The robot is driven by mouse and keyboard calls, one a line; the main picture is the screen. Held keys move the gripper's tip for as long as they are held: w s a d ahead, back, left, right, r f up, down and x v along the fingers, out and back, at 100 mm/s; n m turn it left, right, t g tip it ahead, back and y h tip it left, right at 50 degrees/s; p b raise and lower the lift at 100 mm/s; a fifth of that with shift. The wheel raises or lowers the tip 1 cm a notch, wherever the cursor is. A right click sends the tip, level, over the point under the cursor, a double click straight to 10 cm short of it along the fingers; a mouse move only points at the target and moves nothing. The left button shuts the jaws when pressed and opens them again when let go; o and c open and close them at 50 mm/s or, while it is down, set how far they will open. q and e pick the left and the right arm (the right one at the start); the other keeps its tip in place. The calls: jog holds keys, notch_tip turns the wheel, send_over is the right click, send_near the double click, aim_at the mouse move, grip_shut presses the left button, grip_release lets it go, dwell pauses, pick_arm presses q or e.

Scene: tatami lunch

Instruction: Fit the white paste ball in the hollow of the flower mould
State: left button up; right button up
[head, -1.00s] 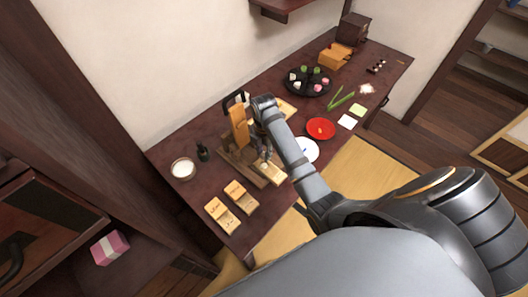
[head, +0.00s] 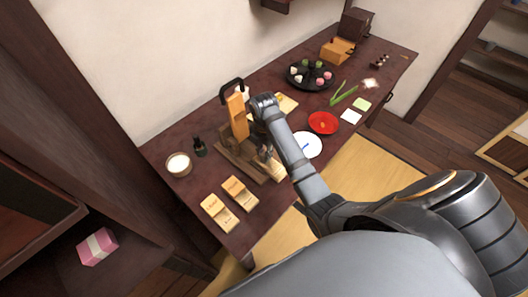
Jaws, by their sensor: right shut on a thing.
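My right gripper (head: 263,153) is low over the wooden stand (head: 233,158) near the table's front edge, below its own arm. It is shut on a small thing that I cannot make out. The white paste ball cannot be told apart here; the gripper and arm may hide it. Two pale wooden blocks with hollows or marks, one at the front (head: 216,213) and one beside it (head: 240,194), lie left of the gripper. I cannot tell whether either is the flower mould. My left gripper is out of view.
An upright wooden piece (head: 237,115) stands by the gripper. A white-filled bowl (head: 178,165) and a dark bottle (head: 200,147) stand left. A white plate (head: 309,145), a red dish (head: 323,123) and a black tray of sweets (head: 297,85) lie right.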

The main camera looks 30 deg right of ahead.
jog(key=shift+f+p, duration=0.3)
jog(key=shift+f, duration=0.25)
dwell(0.4)
jog(key=o, duration=0.9)
notch_tip(320, 180, up, 7)
jog(key=p, duration=0.9)
jog(key=shift+r, duration=0.1)
dwell(0.4)
